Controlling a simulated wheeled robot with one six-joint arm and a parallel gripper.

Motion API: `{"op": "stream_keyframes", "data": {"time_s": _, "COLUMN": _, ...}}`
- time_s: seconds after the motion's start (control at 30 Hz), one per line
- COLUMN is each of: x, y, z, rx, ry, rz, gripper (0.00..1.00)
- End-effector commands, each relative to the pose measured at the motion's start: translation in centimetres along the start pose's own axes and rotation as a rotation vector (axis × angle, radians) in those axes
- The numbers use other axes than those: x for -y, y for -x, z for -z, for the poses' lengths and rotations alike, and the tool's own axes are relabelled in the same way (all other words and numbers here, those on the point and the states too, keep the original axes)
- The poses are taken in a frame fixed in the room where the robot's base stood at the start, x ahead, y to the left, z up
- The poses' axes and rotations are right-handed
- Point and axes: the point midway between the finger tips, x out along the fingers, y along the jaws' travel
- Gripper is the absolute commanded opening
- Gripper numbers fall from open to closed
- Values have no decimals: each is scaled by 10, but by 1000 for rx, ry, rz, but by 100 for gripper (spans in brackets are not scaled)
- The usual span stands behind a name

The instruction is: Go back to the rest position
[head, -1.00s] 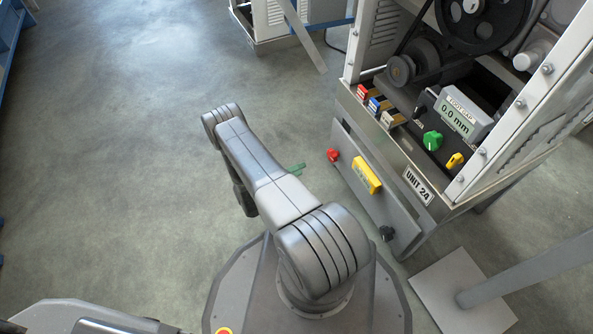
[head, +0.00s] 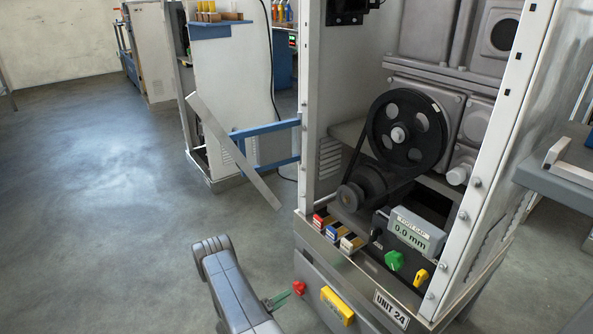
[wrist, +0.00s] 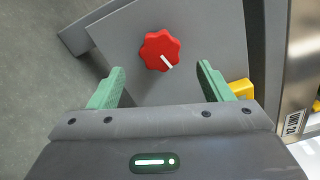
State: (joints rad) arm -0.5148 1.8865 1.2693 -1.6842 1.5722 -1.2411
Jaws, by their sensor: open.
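My gripper (wrist: 160,90) is open and empty in the wrist view, its two green fingers apart. A red knob (wrist: 160,50) with a white mark shows beyond the fingertips, between them in the picture, on a grey panel. In the head view the same red knob (head: 299,287) is at the left of the panel under the machine. A green finger of my gripper (head: 280,299) shows just left of it. My grey arm link hides most of the gripper there. I cannot tell how far the fingers are from the knob.
Unit 24 (head: 391,309) carries a yellow block (head: 337,305), a green knob (head: 394,260), a yellow knob (head: 421,276) and a display (head: 411,233) reading 0.0 mm. A black pulley (head: 406,133) stands above. Open floor (head: 100,220) lies at the left.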

Motion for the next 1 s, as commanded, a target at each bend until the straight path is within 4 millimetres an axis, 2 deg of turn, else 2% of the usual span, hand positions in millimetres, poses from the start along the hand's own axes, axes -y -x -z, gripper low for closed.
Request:
{"op": "stream_keyframes", "data": {"time_s": 0.2, "x": -1, "y": -33, "z": 1, "rx": -3, "ry": -1, "rz": 1, "gripper": 73}}
{"op": "stream_keyframes", "data": {"time_s": 0.43, "x": -1, "y": -54, "z": 1, "rx": -1, "ry": 0, "rz": 0, "gripper": 73}}
{"op": "stream_keyframes", "data": {"time_s": 0.63, "x": 0, "y": -60, "z": 0, "rx": 0, "ry": 0, "rz": 0, "gripper": 73}}
{"op": "stream_keyframes", "data": {"time_s": 1.0, "x": 0, "y": -57, "z": 0, "rx": 1, "ry": 0, "rz": 0, "gripper": 73}}
